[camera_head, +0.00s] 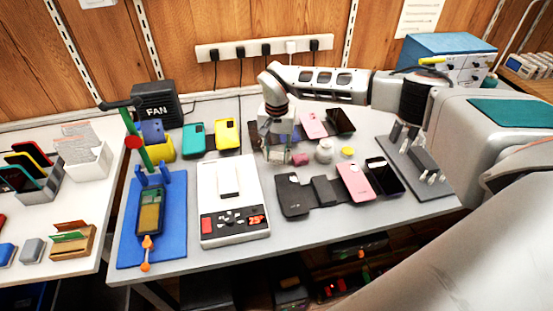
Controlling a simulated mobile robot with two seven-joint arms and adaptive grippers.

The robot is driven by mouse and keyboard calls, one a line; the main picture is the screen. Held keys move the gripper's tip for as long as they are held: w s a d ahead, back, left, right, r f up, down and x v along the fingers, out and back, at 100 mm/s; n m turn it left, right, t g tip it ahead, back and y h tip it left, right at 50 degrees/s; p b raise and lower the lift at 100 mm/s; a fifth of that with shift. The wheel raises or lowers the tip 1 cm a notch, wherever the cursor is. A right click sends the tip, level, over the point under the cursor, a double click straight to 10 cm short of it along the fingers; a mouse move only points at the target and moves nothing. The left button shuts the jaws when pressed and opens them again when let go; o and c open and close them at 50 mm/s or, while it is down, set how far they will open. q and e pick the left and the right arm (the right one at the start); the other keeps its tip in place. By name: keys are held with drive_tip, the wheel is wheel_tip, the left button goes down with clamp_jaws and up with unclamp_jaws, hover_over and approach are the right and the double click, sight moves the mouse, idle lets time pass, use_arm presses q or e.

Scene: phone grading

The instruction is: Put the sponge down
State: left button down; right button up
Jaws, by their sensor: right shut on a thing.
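My right gripper (276,150) points down over the middle of the grey table. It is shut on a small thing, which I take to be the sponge. The fingers hide most of it, and its shape and colour are hard to make out. The fingertips are low, close to the tabletop; I cannot tell whether the held thing touches it. A small pink block (300,159) is just right of the fingertips. My left gripper is not in view.
A white jar (323,151) and a small yellow round thing (347,152) stand right of the gripper. Several phones lie behind and in front, among them a pink phone (355,181). A white device (232,213) and blue mat (178,241) are left.

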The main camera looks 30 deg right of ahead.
sight(277, 156)
drive_tip(key=shift+f, duration=1.2)
drive_tip(key=shift+f, duration=0.1)
drive_tip(key=o, duration=1)
wheel_tip(277, 156, up, 12)
drive_tip(key=shift+r, duration=0.15)
